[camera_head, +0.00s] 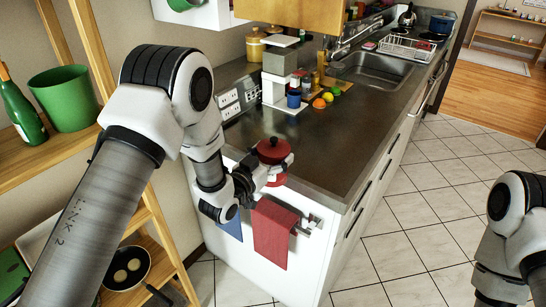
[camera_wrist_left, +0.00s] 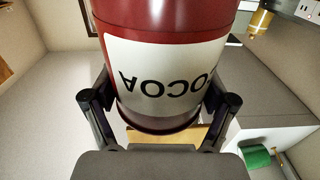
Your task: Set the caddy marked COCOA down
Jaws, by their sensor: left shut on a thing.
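The caddy (camera_head: 272,151) is a dark red canister with a red knobbed lid. In the left wrist view the caddy (camera_wrist_left: 185,22) fills the middle, and its white label (camera_wrist_left: 160,75) reads COCOA upside down. My left gripper (camera_head: 262,179) is shut around its sides, with one finger on each side of the label. The caddy is upright at the near end of the dark countertop (camera_head: 330,145), by its edge. I cannot tell whether its base touches anything. My right arm shows at the right edge, but its gripper is out of view.
A coffee machine (camera_head: 279,75), a blue mug (camera_head: 293,98) and several fruits (camera_head: 325,98) stand farther back on the counter. The counter's middle, before the sink (camera_head: 372,68), is clear. A red towel (camera_head: 275,235) hangs on the end rail. A wooden shelf (camera_head: 60,148) stands left.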

